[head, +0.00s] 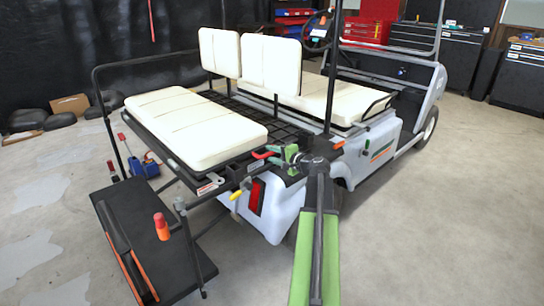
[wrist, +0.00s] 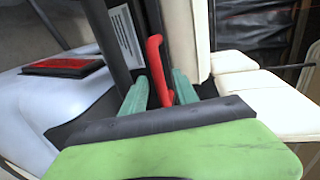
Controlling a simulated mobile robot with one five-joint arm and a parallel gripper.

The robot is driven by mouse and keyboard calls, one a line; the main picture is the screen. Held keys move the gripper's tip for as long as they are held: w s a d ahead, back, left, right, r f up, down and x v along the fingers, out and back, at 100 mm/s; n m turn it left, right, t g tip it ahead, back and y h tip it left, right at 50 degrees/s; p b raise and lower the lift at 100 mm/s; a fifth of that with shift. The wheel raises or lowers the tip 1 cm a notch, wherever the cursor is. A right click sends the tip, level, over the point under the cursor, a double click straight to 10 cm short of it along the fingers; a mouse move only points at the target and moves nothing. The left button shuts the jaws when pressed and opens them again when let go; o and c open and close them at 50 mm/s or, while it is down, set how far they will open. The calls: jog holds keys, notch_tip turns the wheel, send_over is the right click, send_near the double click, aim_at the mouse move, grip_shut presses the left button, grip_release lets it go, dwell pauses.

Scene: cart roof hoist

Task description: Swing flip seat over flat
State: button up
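The rear flip seat has a cream cushion (head: 195,125) lying level on a black frame, with two upright cream backrest pads (head: 270,62) beside it. A red handle (head: 262,155) sticks out at the cushion's near right corner. My gripper (head: 290,153) is at this handle. In the wrist view, the red handle (wrist: 157,68) stands between my two green fingers (wrist: 158,88). The fingers are apart, with narrow gaps seeming to show beside the handle. Any contact lower down is hidden. A cream cushion edge (wrist: 198,40) shows just right of the fingers.
A black footboard (head: 150,240) hangs low behind the seat, with an orange-topped item (head: 161,226) on it. The cart's grey body and red tail light (head: 256,197) lie below my gripper. Black posts stand close by. Floor at right is clear.

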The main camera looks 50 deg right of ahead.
grip_shut()
dwell(1.2)
